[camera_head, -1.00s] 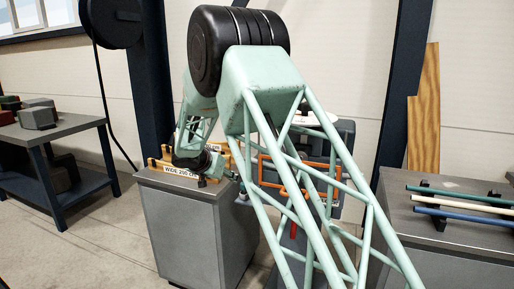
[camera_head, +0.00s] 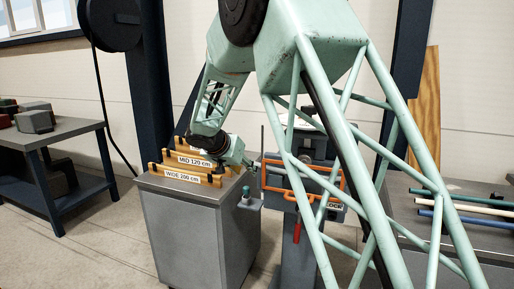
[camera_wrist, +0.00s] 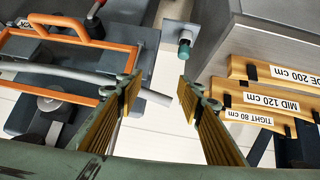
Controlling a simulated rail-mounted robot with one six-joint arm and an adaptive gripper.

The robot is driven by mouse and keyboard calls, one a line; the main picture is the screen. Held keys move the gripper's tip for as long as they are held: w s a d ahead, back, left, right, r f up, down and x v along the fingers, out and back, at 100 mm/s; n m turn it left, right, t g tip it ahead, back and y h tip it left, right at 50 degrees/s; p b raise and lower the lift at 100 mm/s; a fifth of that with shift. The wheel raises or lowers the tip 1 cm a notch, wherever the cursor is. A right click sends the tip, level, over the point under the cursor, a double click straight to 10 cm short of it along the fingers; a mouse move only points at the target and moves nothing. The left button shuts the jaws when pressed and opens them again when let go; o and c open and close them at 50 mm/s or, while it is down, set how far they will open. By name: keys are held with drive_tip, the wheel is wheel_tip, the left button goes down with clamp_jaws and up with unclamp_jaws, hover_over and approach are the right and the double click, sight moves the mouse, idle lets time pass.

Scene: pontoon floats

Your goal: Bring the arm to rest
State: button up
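My arm is mint green with an open lattice link crossing the head view. My gripper (camera_head: 244,160) is at its far end, beside the wooden templates and above the gap between cabinet and bending machine. In the wrist view my gripper (camera_wrist: 157,90) has its two ribbed yellow-brown fingers wide apart, with nothing held between them. A grey tube (camera_wrist: 80,76) lies in the machine, passes behind the left finger, and ends in the gap beyond the fingers. The lattice hides part of the machine in the head view.
A grey cabinet (camera_head: 195,230) carries wooden templates labelled WIDE (camera_head: 190,181), MID (camera_head: 195,160) and TIGHT (camera_wrist: 250,117). The bending machine has an orange frame (camera_head: 275,188). A teal-capped post (camera_head: 246,196) stands between them. Coloured tubes (camera_head: 460,205) lie on a right bench. Floor shows at left.

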drive_tip(key=s+d+r+g, duration=0.1)
drive_tip(key=s+d+r, duration=0.4)
drive_tip(key=s+d, duration=0.4)
drive_tip(key=s+d+r+n+g, duration=0.1)
drive_tip(key=s+d+r, duration=0.5)
drive_tip(key=s, duration=0.5)
drive_tip(key=s+d+r+g, duration=0.1)
drive_tip(key=s+d+r, duration=0.3)
drive_tip(key=s+d, duration=0.55)
drive_tip(key=s+d+r+n+g+y, duration=0.1)
drive_tip(key=s+d, duration=0.1)
drive_tip(key=s, duration=0.8)
drive_tip(key=s+d+r+y, duration=0.1)
drive_tip(key=s+d, duration=0.1)
drive_tip(key=s, duration=0.7)
drive_tip(key=s+a+f+n+y, duration=0.1)
drive_tip(key=s+f, duration=0.1)
drive_tip(key=s, duration=0.7)
drive_tip(key=s+a+f+n+y, duration=0.1)
drive_tip(key=s+f, duration=0.1)
drive_tip(key=s, duration=0.8)
drive_tip(key=shift+s+a+f+p, duration=0.15)
drive_tip(key=shift+s+a+p, duration=0.05)
drive_tip(key=shift+a+p, duration=0.1)
